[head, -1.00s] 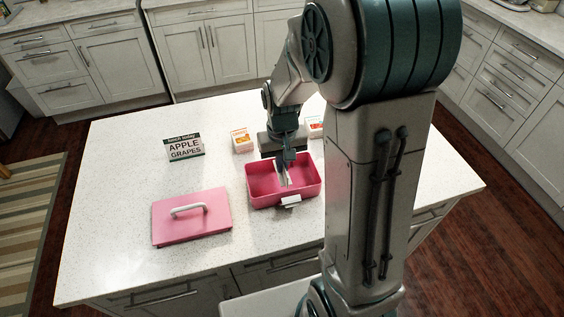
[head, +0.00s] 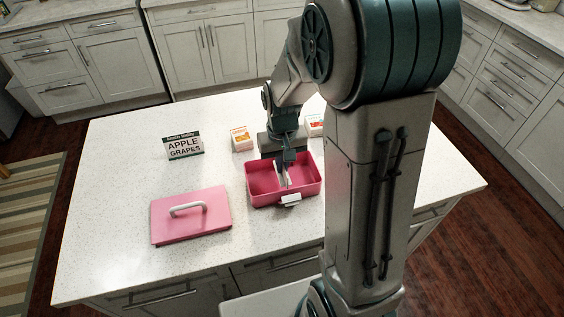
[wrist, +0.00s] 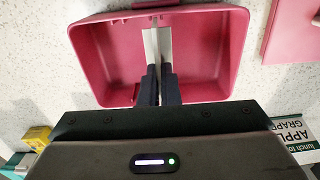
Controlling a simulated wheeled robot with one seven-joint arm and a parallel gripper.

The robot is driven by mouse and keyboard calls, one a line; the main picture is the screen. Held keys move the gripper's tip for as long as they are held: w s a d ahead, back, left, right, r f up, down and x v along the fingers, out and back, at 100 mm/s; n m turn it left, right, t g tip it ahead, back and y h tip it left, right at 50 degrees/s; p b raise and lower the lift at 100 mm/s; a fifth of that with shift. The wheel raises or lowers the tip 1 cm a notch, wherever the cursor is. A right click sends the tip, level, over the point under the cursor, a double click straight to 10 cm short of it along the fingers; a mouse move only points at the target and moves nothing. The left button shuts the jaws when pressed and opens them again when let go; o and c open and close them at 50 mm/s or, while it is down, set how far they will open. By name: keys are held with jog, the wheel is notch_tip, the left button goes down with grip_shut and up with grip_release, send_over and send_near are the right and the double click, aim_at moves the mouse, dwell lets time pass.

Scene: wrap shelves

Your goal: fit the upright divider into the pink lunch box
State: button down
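The pink lunch box (head: 262,200) stands open on the white counter, its white clasp on the near side. The thin pale divider (wrist: 157,46) is upright inside the box, splitting it into a left and a right part. My gripper (wrist: 159,72) reaches down into the box, with a dark finger on each side of the divider, shut on it. In the head view my gripper (head: 285,164) is over the middle of the box. Whether the divider's lower edge touches the floor of the box is hidden.
The pink lid (head: 168,230) with a white handle lies left of the box. A sign (head: 184,146) reading APPLE GRAPES stands at the back left. Two small food boxes, one orange and white (head: 241,139) and one red and white (head: 315,125), stand behind the lunch box.

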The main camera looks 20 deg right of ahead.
jog(key=shift+f+b, duration=1.85)
jog(key=shift+f, duration=0.55)
jog(key=c, duration=1.6)
grip_release()
jog(key=shift+r, duration=0.1)
notch_tip(320, 180, up, 14)
jog(key=shift+f, duration=0.1)
jog(key=shift+s, duration=0.1)
jog(key=shift+s, duration=0.35)
jog(key=s+t, duration=0.1)
jog(key=s, duration=0.3)
jog(key=s+t, duration=0.1)
jog(key=s, duration=0.4)
jog(key=s+f+t, duration=0.1)
jog(key=s, duration=0.3)
jog(key=shift+s+a, duration=0.1)
jog(key=shift+s, duration=0.1)
